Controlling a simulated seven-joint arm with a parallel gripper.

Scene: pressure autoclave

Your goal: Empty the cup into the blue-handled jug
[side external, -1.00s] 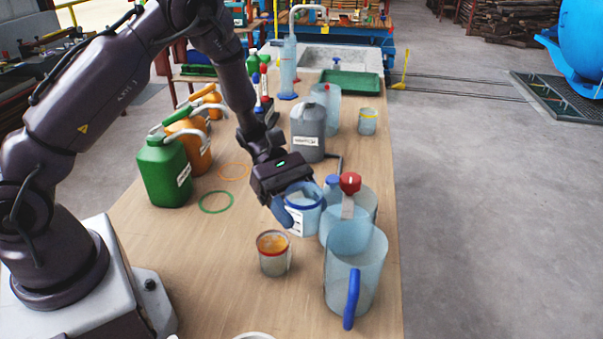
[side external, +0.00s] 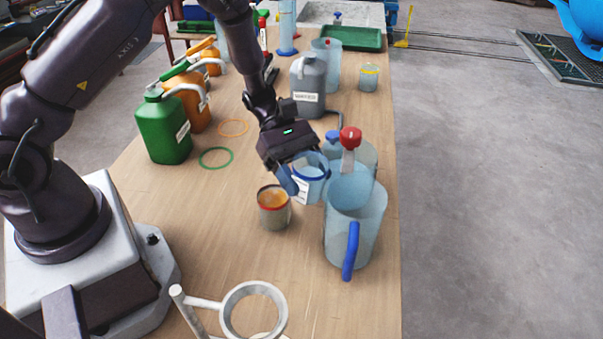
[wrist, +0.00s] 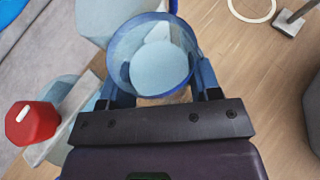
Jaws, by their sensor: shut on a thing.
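The cup (side external: 312,186) is clear blue with a darker blue rim and a white label. My gripper (wrist: 164,88) is shut on it, with a blue finger on each side. In the side view the cup looks roughly upright, behind and left of the blue-handled jug (side external: 370,233). Whether it is clear of the table is hard to tell. In the wrist view a pale blue surface shows inside the cup (wrist: 152,60); whether it is liquid or the bottom is unclear. The jug is clear, stands upright, and has its blue handle towards the camera.
A clear container with a red cap (side external: 350,138) stands right behind the cup and jug. A can with orange contents (side external: 274,210) stands left of the cup. A white ring stand (side external: 226,312) is at the front. Green and orange canisters (side external: 165,130) stand at the left.

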